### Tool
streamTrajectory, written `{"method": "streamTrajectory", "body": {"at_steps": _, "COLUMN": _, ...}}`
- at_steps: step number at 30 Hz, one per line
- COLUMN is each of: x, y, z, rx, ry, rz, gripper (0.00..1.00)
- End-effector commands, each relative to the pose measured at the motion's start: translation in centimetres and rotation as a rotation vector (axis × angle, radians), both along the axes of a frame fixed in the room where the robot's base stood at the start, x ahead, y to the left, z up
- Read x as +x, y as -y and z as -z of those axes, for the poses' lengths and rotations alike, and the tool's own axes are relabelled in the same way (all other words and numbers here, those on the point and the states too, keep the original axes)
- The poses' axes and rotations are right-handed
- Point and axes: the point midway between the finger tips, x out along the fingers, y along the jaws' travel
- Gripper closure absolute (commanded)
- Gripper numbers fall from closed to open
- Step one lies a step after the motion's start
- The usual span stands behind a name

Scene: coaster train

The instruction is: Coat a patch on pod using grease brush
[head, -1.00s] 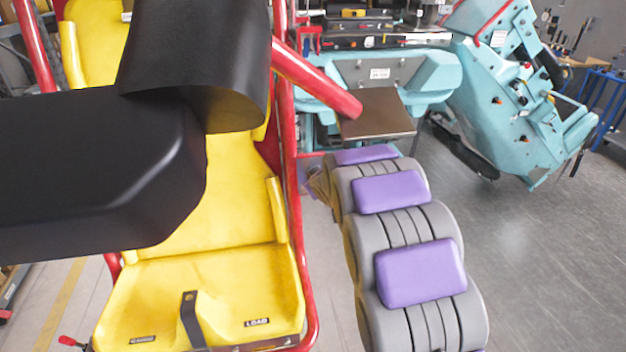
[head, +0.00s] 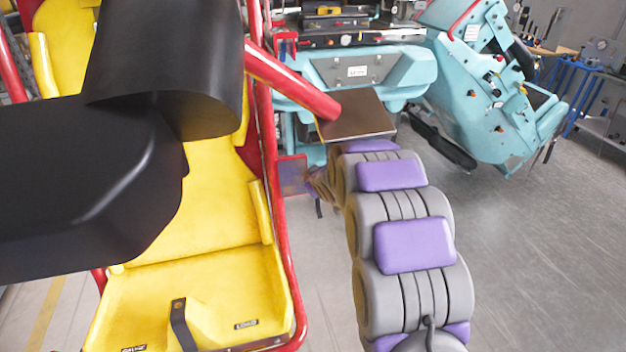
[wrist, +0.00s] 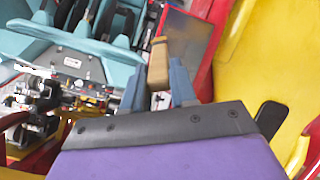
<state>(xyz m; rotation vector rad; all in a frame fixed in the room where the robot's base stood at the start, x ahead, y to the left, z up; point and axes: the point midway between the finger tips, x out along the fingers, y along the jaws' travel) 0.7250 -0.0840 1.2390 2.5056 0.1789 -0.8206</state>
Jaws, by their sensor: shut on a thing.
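In the wrist view my gripper (wrist: 157,80) has its two blue-grey fingers closed around a tan, wood-like handle, which I take for the grease brush (wrist: 159,58). The brush's bristles cannot be made out. In the head view my grey and purple arm reaches away from me, and its far end is partly hidden. A teal pod-like body (head: 490,105) stands tilted at the back right. A yellow seat shell (head: 205,215) in a red frame stands on the left. I cannot tell which is the pod. The brush shows no clear contact with either.
A brown square plate (head: 358,115) on a red tube (head: 290,80) lies just above my arm. A red-edged panel (wrist: 187,42) is close beside the brush. Teal machinery (head: 395,75) stands behind. A blue rack (head: 590,95) is far right. Grey floor (head: 540,240) is clear at right.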

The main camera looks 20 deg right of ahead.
Motion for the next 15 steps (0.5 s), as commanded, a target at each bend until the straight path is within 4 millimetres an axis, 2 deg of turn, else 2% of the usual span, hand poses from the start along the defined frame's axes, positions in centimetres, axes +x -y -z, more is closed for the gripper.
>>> {"method": "streamTrajectory", "body": {"at_steps": 4, "x": 0.3, "y": -0.1, "z": -1.0, "rx": -0.001, "ry": -0.001, "rz": -0.001, "gripper": 1.0}}
{"method": "streamTrajectory", "body": {"at_steps": 9, "x": 0.3, "y": -0.4, "z": -0.9, "rx": -0.001, "ry": -0.001, "rz": -0.001, "gripper": 1.0}}
{"method": "streamTrajectory", "body": {"at_steps": 15, "x": 0.2, "y": -1.9, "z": -0.8, "rx": -0.002, "ry": 0.0, "rz": -0.003, "gripper": 1.0}}
